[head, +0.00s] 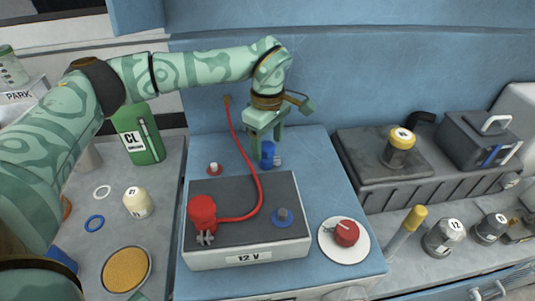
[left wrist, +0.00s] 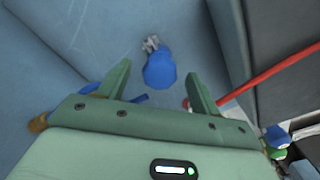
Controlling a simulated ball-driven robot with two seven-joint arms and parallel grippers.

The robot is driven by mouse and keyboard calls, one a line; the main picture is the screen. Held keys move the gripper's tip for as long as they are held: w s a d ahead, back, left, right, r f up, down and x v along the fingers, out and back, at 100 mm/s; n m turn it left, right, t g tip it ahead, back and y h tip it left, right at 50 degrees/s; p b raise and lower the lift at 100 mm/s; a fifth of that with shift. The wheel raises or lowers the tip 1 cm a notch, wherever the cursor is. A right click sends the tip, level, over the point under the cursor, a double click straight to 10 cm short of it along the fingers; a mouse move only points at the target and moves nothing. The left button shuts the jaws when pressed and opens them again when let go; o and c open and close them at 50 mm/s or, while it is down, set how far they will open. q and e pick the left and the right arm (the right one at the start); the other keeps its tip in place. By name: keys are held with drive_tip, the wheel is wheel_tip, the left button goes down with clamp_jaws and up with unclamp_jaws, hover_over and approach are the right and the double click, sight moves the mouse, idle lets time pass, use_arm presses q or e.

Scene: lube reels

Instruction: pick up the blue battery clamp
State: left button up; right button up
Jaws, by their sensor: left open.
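The blue battery clamp (head: 267,157) is on the blue bench top behind the 12 V battery, with its metal jaws toward the right. My left gripper (head: 265,144) is directly above it, pointing down, open and empty. In the left wrist view the blue clamp (left wrist: 160,71) shows between the two spread fingers of my left gripper (left wrist: 159,76), with a gap on each side. Its metal jaws point away from the palm. How far the fingertips are above the clamp is hard to tell. My right gripper is not in view.
The 12 V battery (head: 245,258) stands in front, with a red clamp (head: 202,212) on its left post and a bare blue post (head: 283,217) at right. A red cable (head: 257,189) runs across it. A red knob (head: 346,233) is front right; a small red-based post (head: 214,169) is at left.

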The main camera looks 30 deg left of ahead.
sight(267, 156)
use_arm(q)
drive_tip(key=f+b, duration=0.1)
drive_tip(key=f, duration=0.1)
drive_tip(key=f+b, duration=0.1)
drive_tip(key=f, duration=0.2)
drive_tip(key=shift+a+f, duration=0.2)
drive_tip(key=shift+f, duration=0.05)
drive_tip(key=shift+r, duration=0.15)
drive_tip(key=c, duration=1.1)
